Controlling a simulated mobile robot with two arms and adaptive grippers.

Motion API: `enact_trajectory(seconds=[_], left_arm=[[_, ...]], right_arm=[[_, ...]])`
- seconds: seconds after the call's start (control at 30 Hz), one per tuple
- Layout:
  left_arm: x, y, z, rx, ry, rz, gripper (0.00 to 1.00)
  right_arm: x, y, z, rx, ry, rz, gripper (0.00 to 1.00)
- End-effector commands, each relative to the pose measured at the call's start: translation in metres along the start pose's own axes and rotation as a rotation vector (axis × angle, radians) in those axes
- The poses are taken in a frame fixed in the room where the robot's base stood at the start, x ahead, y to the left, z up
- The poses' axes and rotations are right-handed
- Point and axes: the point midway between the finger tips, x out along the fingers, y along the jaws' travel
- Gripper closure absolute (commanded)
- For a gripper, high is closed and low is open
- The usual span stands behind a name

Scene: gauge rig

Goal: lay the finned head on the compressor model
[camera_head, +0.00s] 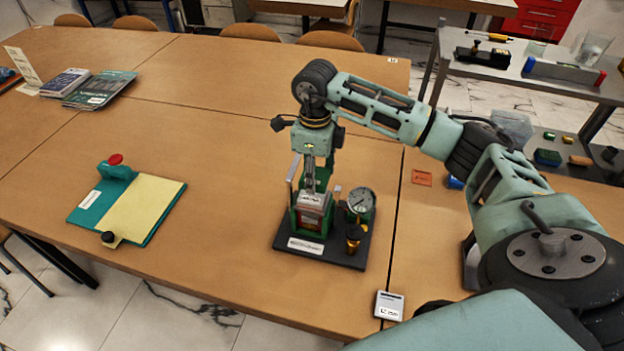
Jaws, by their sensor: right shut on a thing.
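The compressor model (309,220) stands on a black base plate (338,258) on the wooden table, with a green body and a white label in front. My right gripper (311,186) points straight down over it and is shut on the finned head (311,200), a small grey block. The head is right at the top of the model's body, in line with it. I cannot tell whether it touches the body or is slightly above. The fingertips are small and partly hidden. My left gripper is not in view.
A round gauge (360,200) and a black-and-amber knob (354,237) stand on the base plate beside the model. A green clipboard-like board (145,207) lies left. A small white box (389,306) is at the front edge. Books (99,89) lie at the back left.

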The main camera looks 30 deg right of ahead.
Motion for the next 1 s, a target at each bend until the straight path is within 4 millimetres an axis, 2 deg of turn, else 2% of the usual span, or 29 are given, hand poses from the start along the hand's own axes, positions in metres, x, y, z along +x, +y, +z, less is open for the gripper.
enact_trajectory(seconds=[0.13,0.4,0.77,0.8,1.0], left_arm=[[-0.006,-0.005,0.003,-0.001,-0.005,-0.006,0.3],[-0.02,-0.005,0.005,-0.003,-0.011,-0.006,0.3],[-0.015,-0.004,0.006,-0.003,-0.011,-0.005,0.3],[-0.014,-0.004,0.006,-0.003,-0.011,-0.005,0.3],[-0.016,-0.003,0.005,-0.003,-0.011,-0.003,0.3]], right_arm=[[0.007,0.0,0.006,0.0,0.001,0.0,0.85],[0.041,0.0,0.005,0.0,0.001,0.0,0.85],[0.048,-0.001,0.005,0.0,0.0,-0.002,0.85],[0.048,-0.001,0.005,0.0,0.001,-0.002,0.51],[0.047,0.0,0.005,0.0,0.001,-0.001,0.34]])
